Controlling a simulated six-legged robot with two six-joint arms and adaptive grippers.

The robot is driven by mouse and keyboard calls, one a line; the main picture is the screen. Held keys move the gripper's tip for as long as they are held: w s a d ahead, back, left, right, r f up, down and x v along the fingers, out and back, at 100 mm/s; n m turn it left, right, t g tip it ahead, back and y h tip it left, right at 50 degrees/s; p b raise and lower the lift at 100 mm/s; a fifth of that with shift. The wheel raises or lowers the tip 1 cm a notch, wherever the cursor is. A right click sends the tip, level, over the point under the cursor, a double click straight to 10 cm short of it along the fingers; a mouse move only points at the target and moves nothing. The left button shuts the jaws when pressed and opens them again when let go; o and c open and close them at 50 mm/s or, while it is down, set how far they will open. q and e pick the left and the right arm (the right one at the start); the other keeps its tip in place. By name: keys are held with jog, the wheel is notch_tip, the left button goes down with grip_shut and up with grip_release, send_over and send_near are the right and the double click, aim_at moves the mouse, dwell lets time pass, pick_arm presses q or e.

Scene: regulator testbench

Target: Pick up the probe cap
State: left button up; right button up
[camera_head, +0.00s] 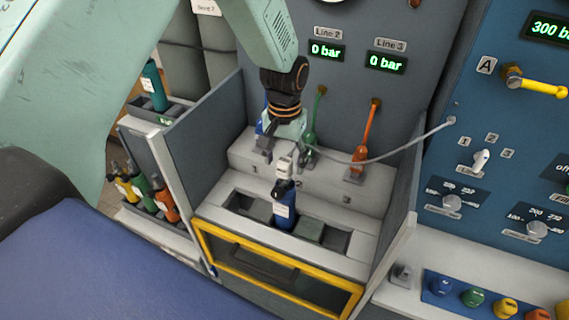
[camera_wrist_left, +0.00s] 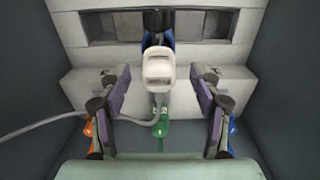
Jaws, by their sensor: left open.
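The probe cap (camera_head: 285,165) is a small white block with a grey cable. In the head view it sits at the top of a dark blue regulator (camera_head: 286,208) standing in the bench recess. In the left wrist view the cap (camera_wrist_left: 158,68) is in the middle, in front of the blue and black regulator. My left gripper (camera_head: 284,150) is open just above and behind the cap. In the wrist view its purple-padded fingers (camera_wrist_left: 159,80) stand on either side of the cap, with a gap on both sides. My right gripper is not in view.
The cable runs right to a blue panel (camera_head: 468,130). Grey side walls (camera_head: 205,130) close in the bay. A yellow-framed drawer (camera_head: 275,272) is in front.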

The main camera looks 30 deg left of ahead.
pick_arm(q)
jog(key=shift+d, duration=0.15)
jog(key=shift+s+d+r, duration=0.1)
jog(key=shift+s+r, duration=0.1)
jog(key=shift+s, duration=0.05)
jog(key=c, duration=0.3)
jog(key=shift+w+a+f, duration=0.1)
jog(key=shift+a+f, duration=0.05)
jog(key=shift+a, duration=0.2)
jog(key=c, duration=0.5)
jog(key=shift+d, duration=0.3)
jog(key=c, duration=0.5)
jog(key=shift+a, duration=0.15)
